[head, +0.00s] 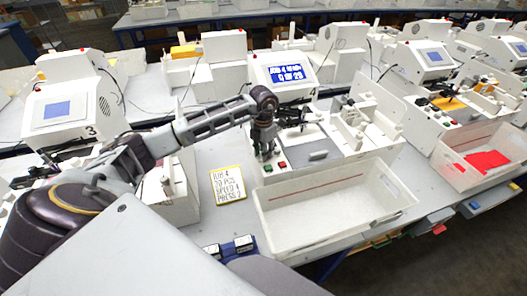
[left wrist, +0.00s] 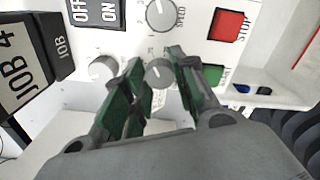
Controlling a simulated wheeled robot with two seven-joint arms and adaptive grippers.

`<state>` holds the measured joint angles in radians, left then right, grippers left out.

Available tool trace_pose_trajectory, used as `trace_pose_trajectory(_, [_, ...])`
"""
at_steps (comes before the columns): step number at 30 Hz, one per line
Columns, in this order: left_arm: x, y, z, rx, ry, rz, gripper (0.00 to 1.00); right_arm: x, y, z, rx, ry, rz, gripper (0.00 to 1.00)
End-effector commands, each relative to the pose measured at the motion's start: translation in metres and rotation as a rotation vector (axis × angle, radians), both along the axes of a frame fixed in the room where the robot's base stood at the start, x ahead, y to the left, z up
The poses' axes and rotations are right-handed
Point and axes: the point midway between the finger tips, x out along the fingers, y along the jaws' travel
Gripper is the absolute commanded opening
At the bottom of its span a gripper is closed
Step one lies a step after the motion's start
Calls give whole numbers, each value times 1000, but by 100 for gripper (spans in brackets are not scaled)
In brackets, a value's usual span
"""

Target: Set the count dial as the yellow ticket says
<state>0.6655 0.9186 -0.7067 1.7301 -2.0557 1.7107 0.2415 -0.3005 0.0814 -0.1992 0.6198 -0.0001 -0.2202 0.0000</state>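The yellow-edged ticket (head: 229,185) lies on the table left of the white bin. It seems to read JOB 4, 20 PCS, SPEED 4, PRESS 1. My left gripper (head: 264,152) points down at the front panel of the middle plotter (head: 285,82). In the left wrist view, its open green-padded fingers (left wrist: 158,68) stand either side of a grey knob (left wrist: 157,73), with slight gaps. That knob's label is hidden, so I cannot confirm that it is the count dial. Another knob (left wrist: 102,68) sits to its left, and the SPEED knob (left wrist: 161,15) above. My right gripper is not in view.
A red STOP button (left wrist: 228,25) and a green button (left wrist: 212,74) sit close right of the fingers. An OFF/ON switch (left wrist: 97,13) and JOB 4 plate (left wrist: 22,72) are left. A white bin (head: 385,208) stands in front. The plotter's blue screen (head: 291,74) is lit.

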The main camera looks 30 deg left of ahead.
Motion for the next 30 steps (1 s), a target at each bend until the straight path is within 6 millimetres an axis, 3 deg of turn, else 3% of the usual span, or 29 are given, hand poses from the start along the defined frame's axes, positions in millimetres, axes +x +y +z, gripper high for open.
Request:
trace_pose_trajectory(1, [0, 0, 0, 0, 0, 0, 16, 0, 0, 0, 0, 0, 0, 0])
trace_pose_trajectory(4, [0, 0, 0, 0, 0, 0, 4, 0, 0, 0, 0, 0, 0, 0])
trace_pose_trajectory(29, [1, 0, 1, -1, -2, -90, 4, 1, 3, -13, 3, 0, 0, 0])
trace_pose_trajectory(30, [1, 0, 1, -1, -2, -90, 32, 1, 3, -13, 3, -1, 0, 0])
